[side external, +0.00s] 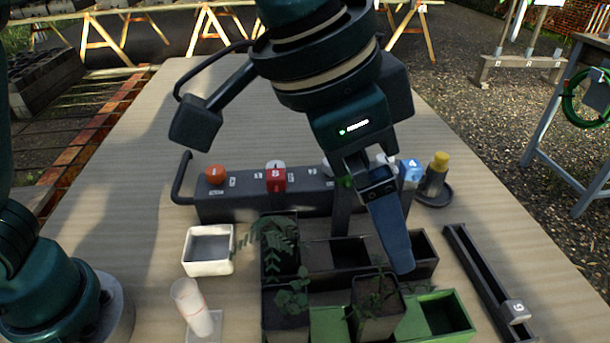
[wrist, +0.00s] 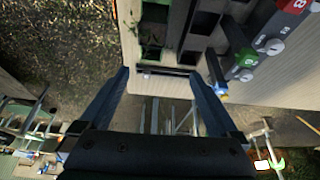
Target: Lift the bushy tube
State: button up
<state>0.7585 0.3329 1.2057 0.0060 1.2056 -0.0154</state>
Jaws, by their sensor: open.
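Three dark square tubes with plants stand in the tray block. The back-left tube (side external: 280,262) has the fullest, feathery foliage (side external: 275,235), spreading past its rim. The front-left tube (side external: 287,322) has a few broader leaves. The front-right tube (side external: 378,322) has a thin, sparse plant. My gripper (side external: 370,225) is open and empty above the right part of the trays, to the right of the feathery plant. In the wrist view my gripper's fingers (wrist: 160,76) are spread wide with nothing between them, over the table edge. No whole tube shows clearly there.
The dark tray (side external: 335,255) and green tray (side external: 440,318) have empty cells. A grey block with numbered knobs (side external: 235,205) stands behind. A white dish (side external: 208,268), a white cylinder (side external: 192,305), a yellow-capped bottle (side external: 436,175) and a dark rail (side external: 480,275) stand around them.

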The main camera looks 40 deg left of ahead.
aim_at(377, 295)
jog(key=f, duration=0.3)
jog(key=d+f, duration=0.1)
jog(key=f, duration=0.6)
jog(key=shift+s+d+f, duration=0.25)
jog(key=shift+d+f, duration=0.05)
jog(key=shift+d, duration=0.1)
jog(key=shift+x, duration=2.65)
grip_shut()
